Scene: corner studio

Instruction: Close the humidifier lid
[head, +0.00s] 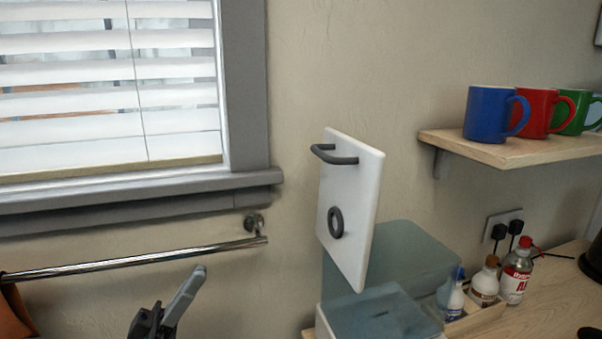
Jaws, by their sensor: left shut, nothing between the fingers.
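The humidifier lid (360,205) is a white panel standing nearly upright, slightly tilted, with a dark grey bar handle (334,156) near its top and a dark grey ring (336,222) lower down. It stands open above the humidifier body (385,312), which has a translucent blue-grey top and white sides; its lower part is cut off by the frame. My left gripper (199,272) is at the bottom, left of the lid and clear of it, shut and empty. My right gripper is not in view.
A wooden shelf (505,152) at right holds blue, red and green mugs. Small bottles (485,280) stand in a wooden tray on the counter (550,300), right of the humidifier. A metal rail (140,260) runs along the wall below the window. Open space lies between gripper and lid.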

